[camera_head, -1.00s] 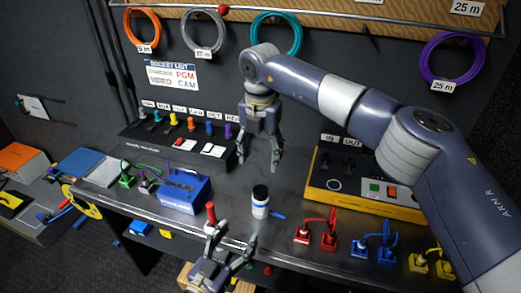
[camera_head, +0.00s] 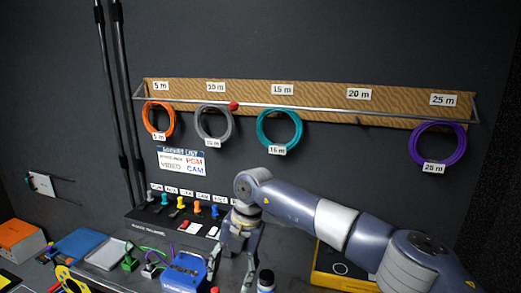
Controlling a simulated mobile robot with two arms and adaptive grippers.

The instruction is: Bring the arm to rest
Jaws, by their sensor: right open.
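My right arm (camera_head: 335,222) reaches in from the lower right corner, bent, with its wrist pointing down. My right gripper (camera_head: 233,270) hangs over the bench in front of the switch panel, its fingers spread apart with nothing between them. It is just right of the blue box (camera_head: 187,272), and I cannot tell whether they touch. A dark-capped white bottle (camera_head: 266,281) stands right of the gripper, cut off by the lower edge. My left gripper is outside the picture.
Orange (camera_head: 158,134), grey (camera_head: 201,134), teal (camera_head: 262,128) and purple (camera_head: 414,145) cable coils hang on the wall rail; the 20 m place is empty. The switch panel (camera_head: 150,222) stands behind my right gripper. A yellow-edged box (camera_head: 322,277) is partly behind my arm. The wall above is clear.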

